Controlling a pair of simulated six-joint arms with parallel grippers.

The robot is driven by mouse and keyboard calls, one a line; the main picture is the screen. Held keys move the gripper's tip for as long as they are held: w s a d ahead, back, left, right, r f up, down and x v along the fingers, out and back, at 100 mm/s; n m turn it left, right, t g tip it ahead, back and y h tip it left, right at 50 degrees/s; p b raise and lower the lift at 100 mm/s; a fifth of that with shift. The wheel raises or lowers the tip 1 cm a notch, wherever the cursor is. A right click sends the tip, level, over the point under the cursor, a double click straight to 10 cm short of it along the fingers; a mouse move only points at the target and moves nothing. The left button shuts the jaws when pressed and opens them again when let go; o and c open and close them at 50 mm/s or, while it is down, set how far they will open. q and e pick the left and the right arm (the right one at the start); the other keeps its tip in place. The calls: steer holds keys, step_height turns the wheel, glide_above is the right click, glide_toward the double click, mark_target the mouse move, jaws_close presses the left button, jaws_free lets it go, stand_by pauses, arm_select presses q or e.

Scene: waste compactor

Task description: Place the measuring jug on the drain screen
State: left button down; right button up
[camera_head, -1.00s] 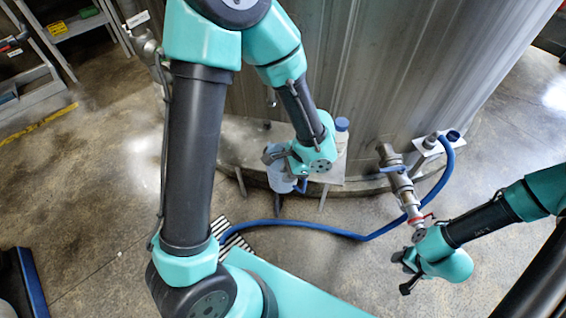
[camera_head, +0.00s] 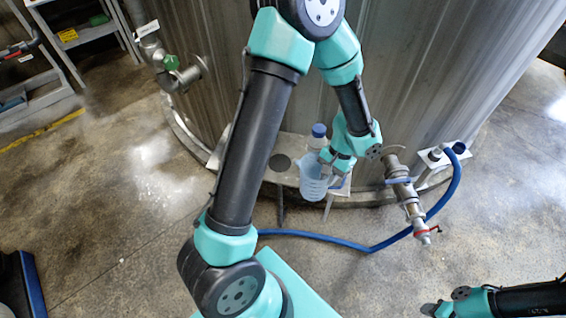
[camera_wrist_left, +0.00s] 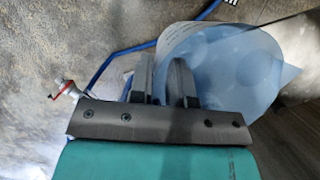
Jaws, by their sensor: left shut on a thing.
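The measuring jug (camera_head: 313,185) is pale blue and translucent, with a blue handle at its right side. My left gripper (camera_head: 331,163) is shut on it near the rim; which part is pinched is hard to see. In the left wrist view the jug (camera_wrist_left: 225,60) fills the upper right, beside the two dark fingers (camera_wrist_left: 167,85). The jug appears in front of the shelf on the tank; whether it touches the shelf is unclear. I cannot pick out the drain screen with certainty. My right gripper (camera_head: 440,308) is at the bottom right edge, apart from everything, its fingers unclear.
A blue-capped bottle (camera_head: 318,138) stands on the shelf just behind the jug. A dark round patch (camera_head: 279,162) is on the shelf to the left. A pipe with a red-handled valve (camera_head: 412,205) and a blue hose (camera_head: 345,241) lie to the right. The steel tank (camera_head: 400,70) rises behind.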

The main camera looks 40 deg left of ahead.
arm_select(q)
steer(key=shift+a, duration=0.1)
steer(key=w+a, duration=0.1)
steer(key=a, duration=1.3)
steer(key=a, duration=0.1)
steer(key=a+f, duration=0.1)
steer(key=a, duration=0.1)
steer(key=shift+w+a+f, duration=0.15)
steer(key=shift+a+f, duration=0.1)
steer(key=shift+a, duration=0.1)
steer(key=shift+f, duration=0.1)
